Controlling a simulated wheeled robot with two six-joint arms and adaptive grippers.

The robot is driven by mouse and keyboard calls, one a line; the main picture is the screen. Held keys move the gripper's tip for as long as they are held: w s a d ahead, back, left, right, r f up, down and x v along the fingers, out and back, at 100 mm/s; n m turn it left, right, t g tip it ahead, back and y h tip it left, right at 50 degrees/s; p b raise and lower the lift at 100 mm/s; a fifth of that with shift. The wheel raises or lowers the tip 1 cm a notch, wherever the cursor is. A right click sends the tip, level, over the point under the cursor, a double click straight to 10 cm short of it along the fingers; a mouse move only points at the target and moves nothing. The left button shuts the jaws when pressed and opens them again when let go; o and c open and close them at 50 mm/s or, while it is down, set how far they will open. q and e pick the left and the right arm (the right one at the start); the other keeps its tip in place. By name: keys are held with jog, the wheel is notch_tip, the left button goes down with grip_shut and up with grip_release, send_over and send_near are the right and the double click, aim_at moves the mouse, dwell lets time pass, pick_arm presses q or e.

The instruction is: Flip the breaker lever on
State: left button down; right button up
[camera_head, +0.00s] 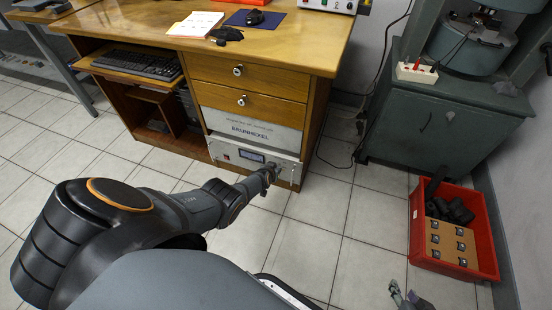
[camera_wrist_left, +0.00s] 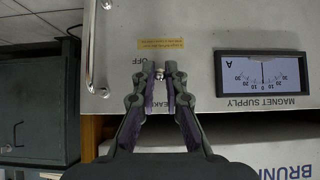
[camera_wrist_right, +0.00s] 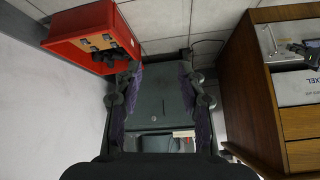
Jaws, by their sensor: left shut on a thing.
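The magnet supply panel (camera_head: 228,152) is the grey front low in the desk, below the drawers. In the left wrist view it shows upside down, with a meter (camera_wrist_left: 262,72), an OFF label (camera_wrist_left: 134,61) and a partly hidden breaker label. My left gripper (camera_head: 270,172) is at the panel's right part. In its wrist view (camera_wrist_left: 160,82) its fingertips are closed on the small metal breaker lever (camera_wrist_left: 159,71). The fingers hide most of the lever, so its exact tilt is unclear. My right gripper (camera_head: 410,298) is open and empty, away from the panel; its fingers show spread in its wrist view (camera_wrist_right: 160,80).
A metal handle (camera_wrist_left: 101,50) stands out from the panel beside the left gripper. A red crate (camera_head: 418,235) with dark parts and a wooden block is at the right, near a green cabinet (camera_head: 430,130). The tiled floor (camera_head: 335,225) before the desk is mostly free.

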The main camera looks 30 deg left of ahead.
pick_arm(q)
jog(key=shift+w+a+r+g, duration=0.15)
jog(key=shift+w+r+g, duration=0.1)
jog(key=shift+r+g, duration=0.15)
jog(key=shift+g+h+p, duration=0.3)
jog(key=shift+p, duration=0.05)
jog(key=shift+w+r, duration=0.1)
pick_arm(e)
jog(key=s+f+g, duration=0.2)
jog(key=s+f, duration=0.1)
jog(key=s, duration=0.2)
jog(key=shift+a+g, duration=0.25)
jog(key=shift+g, duration=0.05)
pick_arm(q)
jog(key=shift+w+g, duration=0.1)
jog(key=shift+g, duration=0.3)
pick_arm(e)
jog(key=shift+s, duration=0.15)
pick_arm(q)
jog(key=shift+r+g, duration=0.15)
jog(key=shift+g, duration=0.25)
pick_arm(e)
jog(key=shift+f, duration=0.1)
pick_arm(q)
jog(key=c, duration=1.5)
grip_release()
jog(key=shift+o, duration=0.4)
